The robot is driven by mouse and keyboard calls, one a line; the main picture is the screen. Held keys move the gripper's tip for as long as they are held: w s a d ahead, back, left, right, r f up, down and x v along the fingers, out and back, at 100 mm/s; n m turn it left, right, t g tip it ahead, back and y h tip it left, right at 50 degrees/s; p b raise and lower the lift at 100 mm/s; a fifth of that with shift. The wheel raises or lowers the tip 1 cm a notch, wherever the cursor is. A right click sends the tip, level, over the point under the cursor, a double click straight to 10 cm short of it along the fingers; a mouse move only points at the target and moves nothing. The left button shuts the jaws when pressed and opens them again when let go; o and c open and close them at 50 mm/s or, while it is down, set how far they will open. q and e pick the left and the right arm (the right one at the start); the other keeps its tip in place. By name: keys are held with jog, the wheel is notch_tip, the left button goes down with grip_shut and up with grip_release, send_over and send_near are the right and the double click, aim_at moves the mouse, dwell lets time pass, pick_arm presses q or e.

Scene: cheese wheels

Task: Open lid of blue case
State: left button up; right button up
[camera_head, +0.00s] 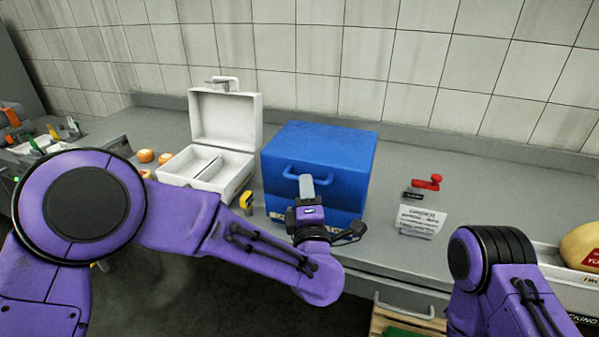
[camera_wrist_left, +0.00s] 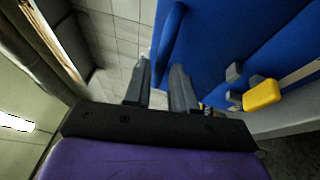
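The blue case (camera_head: 322,147) stands on the counter with its lid down and a blue handle (camera_head: 305,171) on its front. My left gripper (camera_head: 307,186) is in front of the case, with its fingers pointing up at the handle. In the left wrist view, the two fingers (camera_wrist_left: 160,88) are apart, and the blue handle (camera_wrist_left: 170,40) shows just beyond and between their tips. I cannot tell whether they touch it. The blue case (camera_wrist_left: 225,40) fills the upper right there. My right arm shows at lower right in the head view, but its gripper is out of frame.
An open white case (camera_head: 226,118) stands left of the blue case, with orange round items (camera_head: 146,156) beside it. A yellow-and-black item (camera_head: 246,202) lies between the cases. To the right are a red clamp-like item (camera_head: 428,182) and a paper sign (camera_head: 421,219). A tiled wall stands behind.

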aim_at(320, 166)
pick_arm(q)
jog(key=x, duration=0.3)
jog(key=shift+a+p, duration=0.15)
jog(key=shift+p, duration=0.2)
jog(key=shift+w, duration=0.35)
